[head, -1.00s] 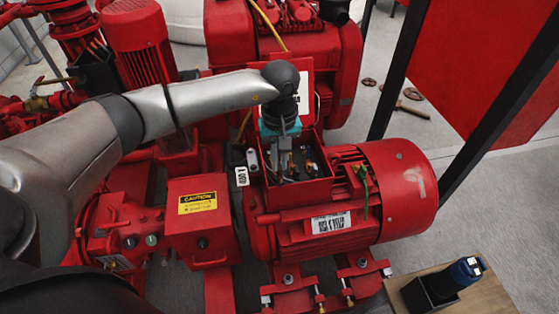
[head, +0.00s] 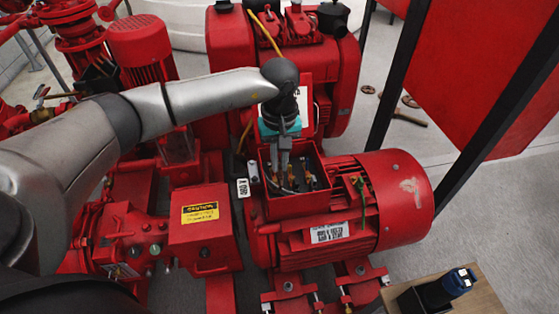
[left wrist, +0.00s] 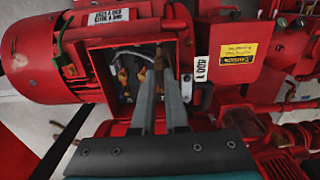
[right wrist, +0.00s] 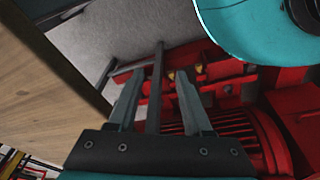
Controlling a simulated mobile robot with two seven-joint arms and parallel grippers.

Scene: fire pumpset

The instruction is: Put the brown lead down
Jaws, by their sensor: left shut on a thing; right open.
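The brown lead (left wrist: 159,58) shows as a short brown piece between my left fingertips in the left wrist view. My left gripper (head: 281,178) is shut on it, pointing down into the open terminal box (head: 312,207) on top of the red motor (head: 404,196). The fingers (left wrist: 161,78) hide much of the lead, and I cannot tell whether its end touches anything. White and grey wires and brass-coloured terminals (left wrist: 122,76) show inside the box. My right gripper (right wrist: 158,82) is open, with a grey bar showing between its fingers in the right wrist view.
The box's raised lid stands behind my left gripper. A red box with a yellow caution label (head: 200,212) is left of the motor. A wooden table (head: 482,299) with a dark blue-topped tool (head: 458,282) in a black holder is at lower right. Black posts rise at right.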

